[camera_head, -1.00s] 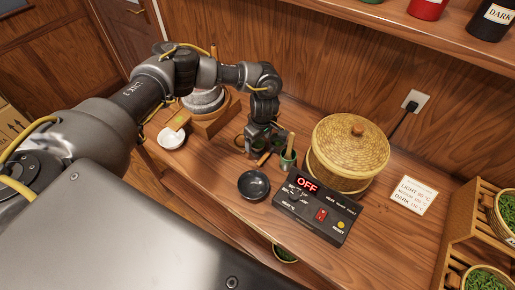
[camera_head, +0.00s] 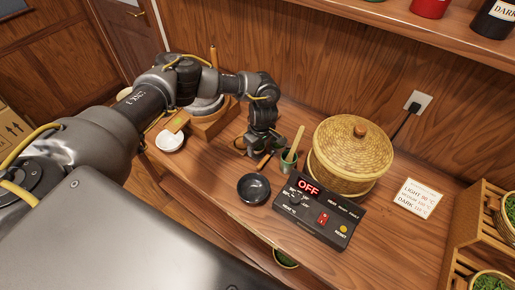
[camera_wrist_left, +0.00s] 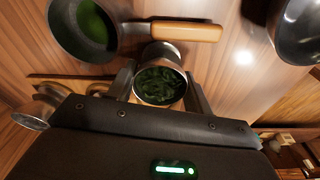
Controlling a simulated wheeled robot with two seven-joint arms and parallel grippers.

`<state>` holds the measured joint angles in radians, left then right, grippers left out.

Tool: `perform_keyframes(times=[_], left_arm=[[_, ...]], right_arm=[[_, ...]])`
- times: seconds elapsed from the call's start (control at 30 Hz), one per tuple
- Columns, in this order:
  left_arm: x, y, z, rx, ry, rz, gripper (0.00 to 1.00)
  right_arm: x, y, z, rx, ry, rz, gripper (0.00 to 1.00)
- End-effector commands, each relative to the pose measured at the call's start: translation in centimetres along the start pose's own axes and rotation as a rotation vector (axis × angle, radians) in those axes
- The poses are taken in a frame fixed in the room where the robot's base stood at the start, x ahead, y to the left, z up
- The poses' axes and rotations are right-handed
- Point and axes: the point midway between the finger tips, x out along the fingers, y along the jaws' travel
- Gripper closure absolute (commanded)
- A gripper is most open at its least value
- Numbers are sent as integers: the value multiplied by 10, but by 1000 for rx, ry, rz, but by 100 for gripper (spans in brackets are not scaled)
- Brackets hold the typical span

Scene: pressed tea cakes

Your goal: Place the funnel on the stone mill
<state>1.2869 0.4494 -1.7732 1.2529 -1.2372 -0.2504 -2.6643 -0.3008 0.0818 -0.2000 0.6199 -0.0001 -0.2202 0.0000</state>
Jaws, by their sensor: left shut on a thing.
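The stone mill (camera_head: 204,108), grey on a wooden base with an upright wooden handle, stands at the back left of the counter, partly hidden by my left arm. My left gripper (camera_head: 259,151) is low over the counter, right of the mill. In the left wrist view its fingers (camera_wrist_left: 160,92) are shut on a small round metal-rimmed vessel (camera_wrist_left: 160,86) holding dark green leaves. It looks like the funnel, but I cannot tell for sure. In the head view the gripper mostly hides it. My right gripper is not in view.
A white dish (camera_head: 170,141) sits before the mill.

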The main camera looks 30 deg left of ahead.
Motion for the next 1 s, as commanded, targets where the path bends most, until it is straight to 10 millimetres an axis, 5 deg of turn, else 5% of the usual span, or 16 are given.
perform_keyframes(times=[0.4, 0.73, 1.0], left_arm=[[-30, 1, -4, 2, 0, 3, 76], [-97, -41, 19, 8, 4, 6, 76], [-121, -85, 50, 7, 1, 3, 76]], right_arm=[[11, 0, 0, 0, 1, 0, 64], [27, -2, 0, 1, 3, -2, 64], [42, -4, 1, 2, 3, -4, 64]])
